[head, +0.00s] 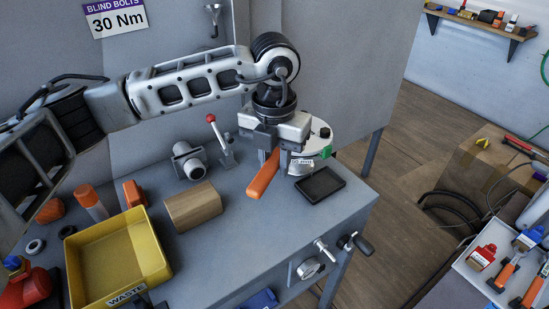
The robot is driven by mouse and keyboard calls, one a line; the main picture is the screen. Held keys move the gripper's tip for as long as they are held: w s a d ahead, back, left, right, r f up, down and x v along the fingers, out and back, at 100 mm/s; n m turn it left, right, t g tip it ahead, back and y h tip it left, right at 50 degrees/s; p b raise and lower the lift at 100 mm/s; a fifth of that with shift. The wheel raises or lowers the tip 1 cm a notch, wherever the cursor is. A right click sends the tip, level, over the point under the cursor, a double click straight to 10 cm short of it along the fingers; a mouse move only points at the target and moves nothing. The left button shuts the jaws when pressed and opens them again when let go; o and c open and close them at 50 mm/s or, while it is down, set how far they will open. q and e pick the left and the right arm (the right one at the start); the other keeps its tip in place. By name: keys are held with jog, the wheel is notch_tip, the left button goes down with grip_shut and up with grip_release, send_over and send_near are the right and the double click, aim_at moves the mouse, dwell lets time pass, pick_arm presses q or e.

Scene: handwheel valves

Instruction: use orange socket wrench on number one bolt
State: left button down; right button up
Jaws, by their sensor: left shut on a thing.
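An orange-handled tool (262,176), which looks like the socket wrench, hangs below my left gripper (280,158) with its handle slanting toward the front left. My left gripper points down and is shut on it; the jaws hide the tool's head. A round pale flange (318,143) stands right behind and beside the gripper on the grey bench. A dark bolt head (325,132) shows on its top and a small green part at its right edge. The gripper covers the flange's left side, and I cannot read any bolt number. My right gripper is out of view.
A black tray (321,185) lies just in front of the flange. A wooden block (193,206), a yellow waste bin (118,262), a grey pipe fitting (189,160) and a red-knobbed lever (221,140) stand to the left. The bench (255,240) is clear at front centre.

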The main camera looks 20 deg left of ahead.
pick_arm(q)
jog(key=shift+r, duration=0.3)
dwell(0.5)
jog(key=shift+r, duration=0.15)
dwell(0.3)
jog(key=shift+r, duration=0.35)
jog(key=shift+r, duration=2.5)
